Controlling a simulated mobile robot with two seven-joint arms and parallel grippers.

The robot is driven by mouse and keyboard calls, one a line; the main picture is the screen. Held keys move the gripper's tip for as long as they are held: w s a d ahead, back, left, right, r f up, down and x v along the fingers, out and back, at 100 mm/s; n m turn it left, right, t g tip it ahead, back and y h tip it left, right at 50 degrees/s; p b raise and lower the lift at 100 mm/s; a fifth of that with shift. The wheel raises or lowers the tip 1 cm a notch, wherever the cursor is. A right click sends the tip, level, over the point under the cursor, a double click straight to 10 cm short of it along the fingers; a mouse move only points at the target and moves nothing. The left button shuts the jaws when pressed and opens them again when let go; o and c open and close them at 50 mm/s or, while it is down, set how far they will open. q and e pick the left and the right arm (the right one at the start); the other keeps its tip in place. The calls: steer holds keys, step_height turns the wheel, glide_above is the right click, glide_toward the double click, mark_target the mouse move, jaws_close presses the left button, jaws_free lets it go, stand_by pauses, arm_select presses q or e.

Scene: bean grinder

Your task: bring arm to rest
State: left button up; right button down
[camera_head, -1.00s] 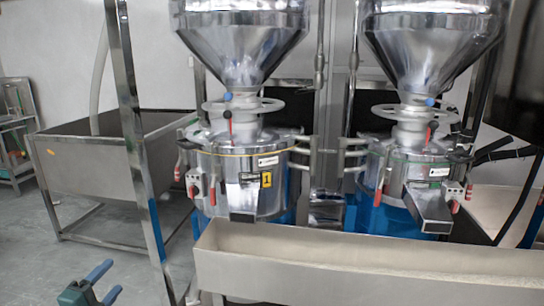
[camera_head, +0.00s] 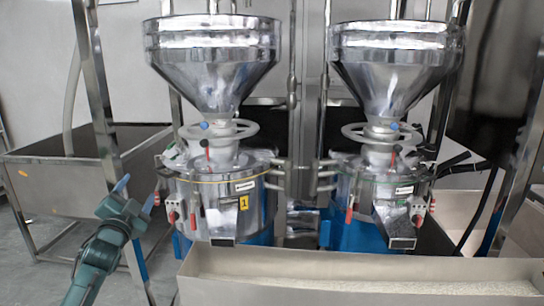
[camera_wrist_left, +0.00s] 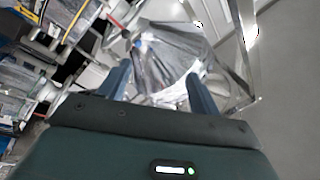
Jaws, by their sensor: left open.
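My left gripper (camera_head: 136,192) is teal with blue fingers. It is raised at the lower left of the head view, in front of and left of the left grinder (camera_head: 222,190). Its fingers are apart with nothing between them. In the left wrist view the open fingers (camera_wrist_left: 158,78) point toward a shiny metal hopper (camera_wrist_left: 170,55), with a gap visible between them. The right grinder (camera_head: 372,200) stands beside the left one. Each grinder has a metal hopper above, a left hopper (camera_head: 212,70) and a right hopper (camera_head: 395,65). My right gripper is in neither view.
A long metal trough (camera_head: 350,262) holding pale material runs across the front. A metal post (camera_head: 103,110) stands close behind my left gripper. A steel bin (camera_head: 55,185) on a frame stands at the left. Grey floor shows at the lower left.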

arm_select(q)
step_height(320, 180, down, 7)
steer(key=a+n+g+y, duration=0.1)
steer(key=n+g, duration=0.3)
steer(key=n, duration=0.4)
steer(key=s+d+f+m+g+h, duration=0.1)
steer(key=s+d+f, duration=0.45)
steer(key=f, duration=0.25)
steer(key=s+d+f+m+g+h, duration=0.1)
steer(key=s+d+f+h, duration=0.1)
steer(key=s+d+f, duration=0.4)
steer(key=s+d+f+g+h, duration=0.1)
steer(key=s+d+f, duration=0.3)
steer(key=s, duration=1)
steer(key=s+d+f+n+g+h, duration=0.1)
steer(key=s+d+f+g, duration=0.2)
steer(key=s, duration=1)
step_height(320, 180, down, 4)
steer(key=shift+s+d+f, duration=0.1)
steer(key=shift+s+d, duration=0.3)
steer(key=shift+d, duration=0.65)
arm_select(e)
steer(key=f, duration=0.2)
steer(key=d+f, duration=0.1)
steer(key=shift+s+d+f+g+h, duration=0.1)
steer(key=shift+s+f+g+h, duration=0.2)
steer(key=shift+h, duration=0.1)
arm_select(q)
steer(key=shift+c, duration=0.4)
